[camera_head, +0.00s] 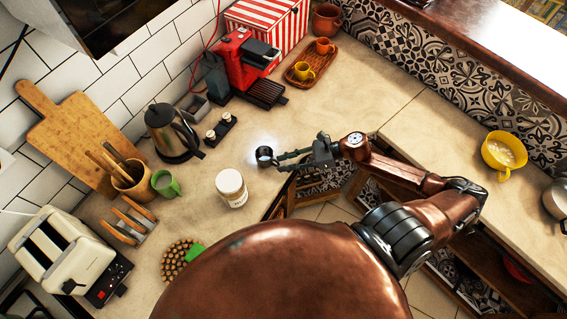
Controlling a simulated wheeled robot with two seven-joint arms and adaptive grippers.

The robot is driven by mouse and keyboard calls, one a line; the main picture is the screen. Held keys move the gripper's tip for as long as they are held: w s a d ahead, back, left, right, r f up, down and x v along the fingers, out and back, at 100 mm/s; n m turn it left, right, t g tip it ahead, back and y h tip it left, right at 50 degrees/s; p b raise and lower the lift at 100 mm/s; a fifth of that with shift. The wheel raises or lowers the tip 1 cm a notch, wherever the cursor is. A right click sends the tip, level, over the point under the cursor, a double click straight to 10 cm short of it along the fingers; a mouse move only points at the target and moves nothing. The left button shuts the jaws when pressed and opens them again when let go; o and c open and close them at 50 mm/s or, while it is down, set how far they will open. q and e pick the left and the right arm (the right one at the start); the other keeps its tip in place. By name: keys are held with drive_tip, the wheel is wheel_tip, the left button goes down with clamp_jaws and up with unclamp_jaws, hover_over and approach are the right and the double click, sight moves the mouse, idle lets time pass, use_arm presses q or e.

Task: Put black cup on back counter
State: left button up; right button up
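The small black cup (265,156) is at the fingertips of my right gripper (281,159), over the beige counter (225,160) by the white-tiled wall. The gripper reaches in from the right and appears shut on the cup's right side, perhaps at its handle. The cup looks upright with its dark opening facing up. I cannot tell whether its base touches the counter or hangs just above it. My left gripper is not in view.
A white-lidded jar (231,187) stands left of the cup. A kettle (173,133), a red coffee machine (246,66) and a wooden tray (312,64) with small cups stand farther back. A yellow cup (503,153) is on the right counter. Counter space behind the black cup is clear.

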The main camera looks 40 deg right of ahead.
drive_tip(key=v, duration=1.1)
drive_tip(key=shift+s+d, duration=0.1)
